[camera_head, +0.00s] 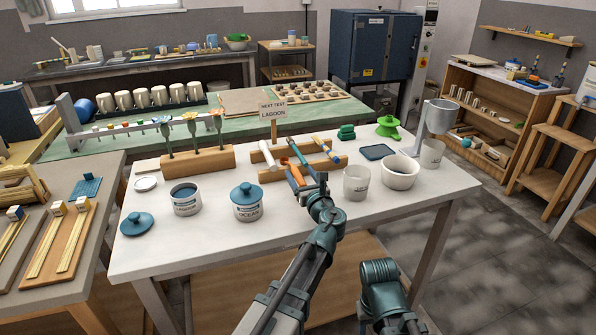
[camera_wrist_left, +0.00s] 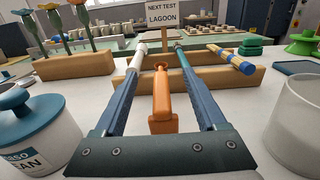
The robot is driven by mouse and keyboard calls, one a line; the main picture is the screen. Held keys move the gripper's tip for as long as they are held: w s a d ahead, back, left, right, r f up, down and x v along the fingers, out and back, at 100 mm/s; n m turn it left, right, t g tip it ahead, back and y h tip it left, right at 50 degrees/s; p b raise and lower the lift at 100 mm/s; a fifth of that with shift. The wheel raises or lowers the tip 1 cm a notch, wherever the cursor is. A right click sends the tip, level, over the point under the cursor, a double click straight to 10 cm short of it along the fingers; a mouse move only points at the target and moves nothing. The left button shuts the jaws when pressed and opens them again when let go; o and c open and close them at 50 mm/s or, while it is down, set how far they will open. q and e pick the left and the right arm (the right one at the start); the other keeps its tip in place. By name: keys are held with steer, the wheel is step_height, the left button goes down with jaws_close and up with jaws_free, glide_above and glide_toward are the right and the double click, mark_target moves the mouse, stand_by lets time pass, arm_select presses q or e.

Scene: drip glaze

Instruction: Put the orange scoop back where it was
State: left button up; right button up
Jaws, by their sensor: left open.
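The orange scoop (camera_head: 294,178) lies at the front of the wooden rack (camera_head: 271,176), its far end against or on the front bar. I cannot tell exactly how it rests there. My left gripper (camera_head: 306,179) is open. In the left wrist view, its two fingers (camera_wrist_left: 161,78) reach out on either side of the orange scoop (camera_wrist_left: 162,105), with gaps on both sides. The rack also holds a white tool (camera_wrist_left: 140,58), a teal tool (camera_wrist_left: 182,62) and a blue-and-yellow tool (camera_wrist_left: 232,61).
A sign reading "NEXT TEST LAGOON" (camera_head: 273,108) stands behind the rack. Lagoon jar (camera_head: 186,204) and Ocean jar (camera_head: 247,211) stand left. A clear beaker (camera_head: 356,189) and white bowl (camera_head: 399,177) stand right. The white table's (camera_head: 200,248) front is mostly free.

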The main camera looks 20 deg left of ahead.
arm_select(q)
steer(key=v, duration=0.9)
steer(key=shift+s+d, duration=0.1)
